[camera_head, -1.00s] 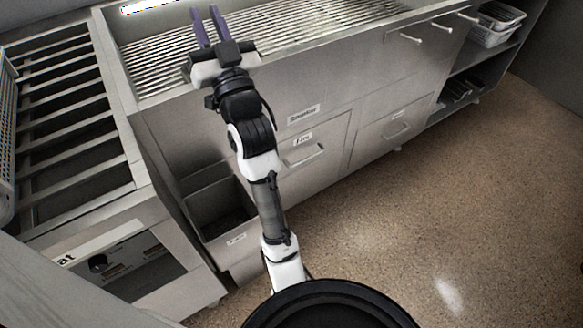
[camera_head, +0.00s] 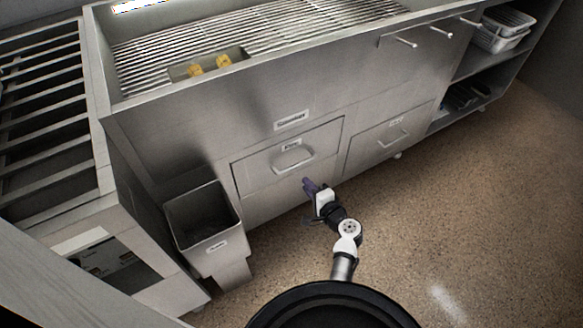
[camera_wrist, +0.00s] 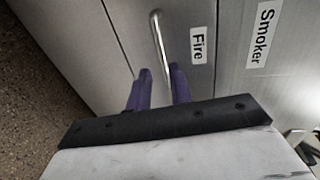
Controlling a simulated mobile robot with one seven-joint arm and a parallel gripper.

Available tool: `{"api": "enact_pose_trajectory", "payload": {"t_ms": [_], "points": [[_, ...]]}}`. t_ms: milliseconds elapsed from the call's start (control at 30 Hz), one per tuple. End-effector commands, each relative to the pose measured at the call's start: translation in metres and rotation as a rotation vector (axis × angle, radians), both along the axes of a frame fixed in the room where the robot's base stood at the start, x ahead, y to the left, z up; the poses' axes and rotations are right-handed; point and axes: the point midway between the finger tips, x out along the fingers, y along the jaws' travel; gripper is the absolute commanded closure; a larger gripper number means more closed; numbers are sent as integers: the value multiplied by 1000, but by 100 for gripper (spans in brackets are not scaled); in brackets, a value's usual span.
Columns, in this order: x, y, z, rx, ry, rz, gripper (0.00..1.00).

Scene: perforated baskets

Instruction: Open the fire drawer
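The fire drawer (camera_head: 315,140) is a steel front with a "Fire" label and a bar handle (camera_head: 293,158); it appears shut, flush with the cabinet. In the wrist view the handle (camera_wrist: 160,45) lies just ahead of the purple fingertips, roughly in line with the gap between them. The "Fire" label (camera_wrist: 198,43) is to its right. My gripper (camera_head: 309,186) is in front of the cabinet, below and right of the handle in the head view. The wrist view shows my gripper (camera_wrist: 160,78) open and empty, its fingers apart. Whether the tips touch the drawer front cannot be told.
A "Smoker" label (camera_head: 291,121) is above the drawer. An open bin (camera_head: 205,222) sticks out at the left. Another handled drawer (camera_head: 385,140) is at the right. A slatted grill (camera_head: 270,35) is on top, with yellow items in a small tray. The floor (camera_head: 470,200) at right is clear.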

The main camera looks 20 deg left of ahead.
Motion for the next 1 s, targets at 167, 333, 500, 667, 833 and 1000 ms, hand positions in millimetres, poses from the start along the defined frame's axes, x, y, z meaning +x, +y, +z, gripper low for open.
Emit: {"api": "enact_pose_trajectory", "payload": {"t_ms": [167,333,500,667,833,1000], "points": [[25,32,-7,1,-1,3,79],[46,59,-13,1,-2,2,79],[60,77,-19,0,-2,1,79],[66,85,-22,-2,-2,1,79],[68,87,-22,-3,-3,0,79],[67,86,-22,-3,-3,0,84]]}}
